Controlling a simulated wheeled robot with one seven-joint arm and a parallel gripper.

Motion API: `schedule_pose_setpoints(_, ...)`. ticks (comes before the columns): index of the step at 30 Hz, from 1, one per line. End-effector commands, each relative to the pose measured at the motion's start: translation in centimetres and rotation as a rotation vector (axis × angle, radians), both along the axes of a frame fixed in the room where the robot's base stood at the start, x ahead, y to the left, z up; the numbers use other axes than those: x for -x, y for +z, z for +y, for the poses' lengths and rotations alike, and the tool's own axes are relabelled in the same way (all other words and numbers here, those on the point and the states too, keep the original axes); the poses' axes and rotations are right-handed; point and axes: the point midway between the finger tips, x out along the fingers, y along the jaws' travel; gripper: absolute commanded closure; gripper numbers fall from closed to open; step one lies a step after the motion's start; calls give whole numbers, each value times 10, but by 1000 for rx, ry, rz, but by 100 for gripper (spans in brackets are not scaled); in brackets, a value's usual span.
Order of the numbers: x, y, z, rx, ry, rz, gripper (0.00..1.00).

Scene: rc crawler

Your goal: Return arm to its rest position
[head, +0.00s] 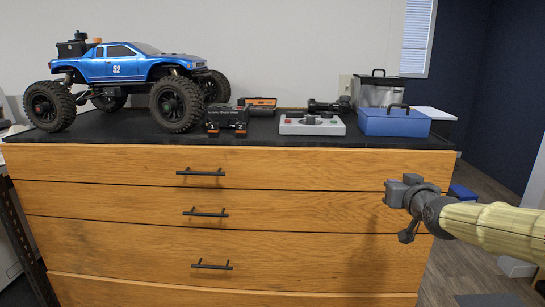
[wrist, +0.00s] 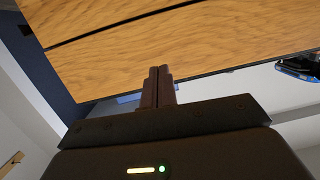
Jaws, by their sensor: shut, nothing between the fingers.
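My arm (head: 500,226) reaches in from the right edge of the head view, in front of the wooden drawer cabinet (head: 120,240). My gripper (head: 392,192) is at its end, before the right part of the upper drawers and below the black top. In the wrist view the two fingers (wrist: 158,86) are together, shut with nothing between them. The wood drawer fronts (wrist: 190,40) fill the upper part of that view. I cannot tell the exact gap between the gripper and the drawers.
On the black top (head: 265,135) stand a blue crawler truck (head: 125,65), a dark battery-like pack (head: 227,119), a grey control box (head: 311,123), a blue case (head: 393,121) and a clear bin (head: 378,92). Drawer handles (head: 201,172) stick out. Floor (head: 490,270) shows at right.

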Motion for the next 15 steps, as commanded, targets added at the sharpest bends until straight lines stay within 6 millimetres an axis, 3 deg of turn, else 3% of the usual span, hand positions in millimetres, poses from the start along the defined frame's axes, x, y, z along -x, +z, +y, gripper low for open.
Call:
schedule_pose_setpoints(6,8,-80,45,9,49,232,100)
schedule_pose_setpoints(15,50,-167,95,34,85,527,100)
